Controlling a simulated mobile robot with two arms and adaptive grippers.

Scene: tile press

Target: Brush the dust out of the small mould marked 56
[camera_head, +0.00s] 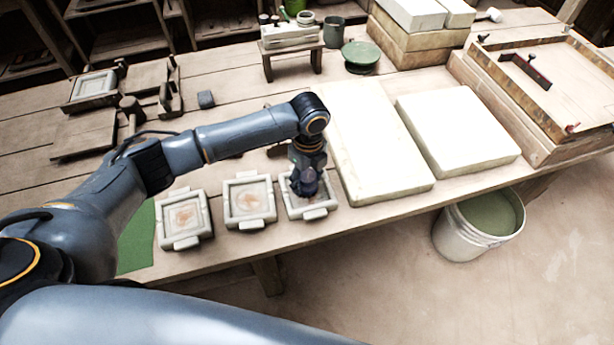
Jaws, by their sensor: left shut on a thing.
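Three small pale moulds stand in a row along the front edge of the table. The left mould (184,218) and the middle mould (249,200) show reddish-brown dust in their hollows. The right mould (317,206) is partly hidden under my left gripper (305,187). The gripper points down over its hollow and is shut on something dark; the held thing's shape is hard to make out. Any numbers on the moulds are too small to read. My right gripper is not in view.
Two thick white slabs (372,150) lie close to the right of the moulds. A green mat (138,240) lies at the left. A white bucket (462,240) stands on the floor at the right. A small stand (290,45) and a green bowl (361,53) are at the back.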

